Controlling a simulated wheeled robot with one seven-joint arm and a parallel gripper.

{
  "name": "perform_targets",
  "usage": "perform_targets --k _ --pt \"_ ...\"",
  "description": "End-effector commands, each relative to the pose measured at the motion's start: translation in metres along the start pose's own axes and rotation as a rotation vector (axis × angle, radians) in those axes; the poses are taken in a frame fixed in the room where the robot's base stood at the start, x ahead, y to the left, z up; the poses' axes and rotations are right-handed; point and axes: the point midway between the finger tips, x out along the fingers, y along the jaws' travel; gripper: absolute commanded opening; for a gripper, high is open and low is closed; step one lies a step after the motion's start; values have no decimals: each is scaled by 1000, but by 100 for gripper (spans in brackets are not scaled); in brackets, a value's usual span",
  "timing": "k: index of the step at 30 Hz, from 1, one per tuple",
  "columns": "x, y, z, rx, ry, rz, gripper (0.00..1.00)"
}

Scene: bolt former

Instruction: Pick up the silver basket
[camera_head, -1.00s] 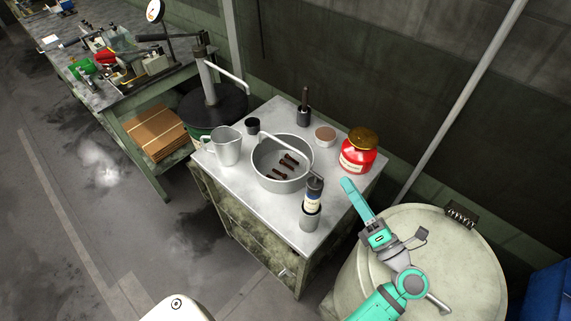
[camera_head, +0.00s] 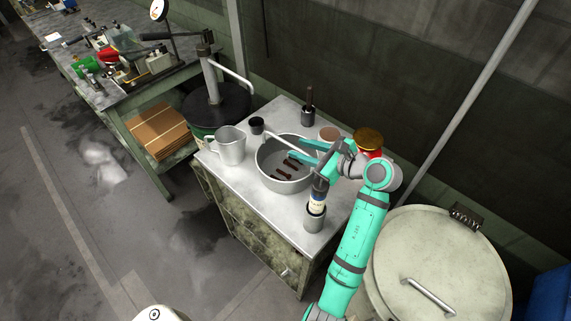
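The silver basket (camera_head: 262,170) is a round metal pan with a raised bar handle (camera_head: 279,138), standing upright on a small grey-topped cabinet. Several dark bolts (camera_head: 284,175) lie inside it. My gripper (camera_head: 302,153) is over the basket's right side, close to the handle, with its teal fingers pointing left. The fingers look spread apart. Whether the handle lies between them or they touch it is unclear. My gripper hides part of the basket's right rim.
A metal pitcher (camera_head: 230,147) and a small black cup (camera_head: 256,125) stand to the left. A labelled bottle in a grey cup (camera_head: 314,219) stands at the front right. A red jar (camera_head: 368,140) is partly behind my wrist. A large drum (camera_head: 440,255) stands right.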

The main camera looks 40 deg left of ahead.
Motion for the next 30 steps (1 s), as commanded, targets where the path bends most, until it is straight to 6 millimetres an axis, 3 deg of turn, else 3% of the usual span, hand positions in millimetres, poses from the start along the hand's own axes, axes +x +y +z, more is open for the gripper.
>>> perform_targets --k 8,18,28,30 --pt "21 0 0 1 -1 1 31" --pt "63 -2 2 2 -1 2 31" --pt "69 -2 2 2 -1 0 31" --pt "69 -2 2 2 -1 0 14"
